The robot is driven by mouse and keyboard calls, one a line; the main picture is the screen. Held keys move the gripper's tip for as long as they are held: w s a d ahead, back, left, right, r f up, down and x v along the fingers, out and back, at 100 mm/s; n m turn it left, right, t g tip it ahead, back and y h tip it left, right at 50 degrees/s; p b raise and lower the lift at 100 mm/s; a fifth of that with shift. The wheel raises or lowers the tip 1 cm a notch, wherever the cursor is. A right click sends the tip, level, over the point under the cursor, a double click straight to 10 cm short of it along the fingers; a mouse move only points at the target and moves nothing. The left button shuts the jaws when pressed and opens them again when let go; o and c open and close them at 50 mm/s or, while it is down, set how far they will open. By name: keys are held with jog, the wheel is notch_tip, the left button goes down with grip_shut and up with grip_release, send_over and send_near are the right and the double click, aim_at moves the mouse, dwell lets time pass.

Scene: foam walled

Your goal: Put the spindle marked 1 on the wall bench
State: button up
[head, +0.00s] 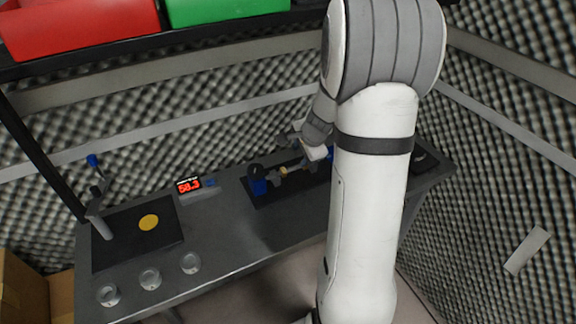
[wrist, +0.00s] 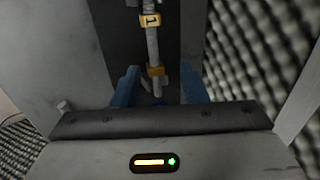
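The spindle marked 1 (wrist: 152,45) is a thin grey rod with a yellow tag bearing a 1 and a second yellow band. In the wrist view it runs down from the top edge over a dark surface, its lower end between my blue fingers. My gripper (wrist: 160,88) is open, with a gap on each side of the rod; I cannot tell how far off it is in depth. In the head view my gripper (head: 314,152) is over the black base (head: 262,203) on the wall bench (head: 235,235); my arm hides part of this area.
A black mat (head: 115,228) with a yellow disc (head: 148,222) lies at the bench's left, beside a lamp-like stand (head: 101,222). A red display (head: 188,185) stands behind. Several clear round dishes (head: 150,278) line the front edge. Red (head: 80,28) and green (head: 225,10) bins sit above.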

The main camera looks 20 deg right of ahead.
aim_at(297, 166)
jog(key=x, duration=0.3)
jog(key=s+b+x, duration=0.1)
jog(key=x, duration=0.2)
jog(key=shift+w+d+f, duration=0.15)
jog(key=shift+f, duration=0.35)
jog(key=shift+w+f, duration=0.25)
jog(key=shift+f, duration=0.15)
jog(key=shift+r, duration=0.1)
grip_shut()
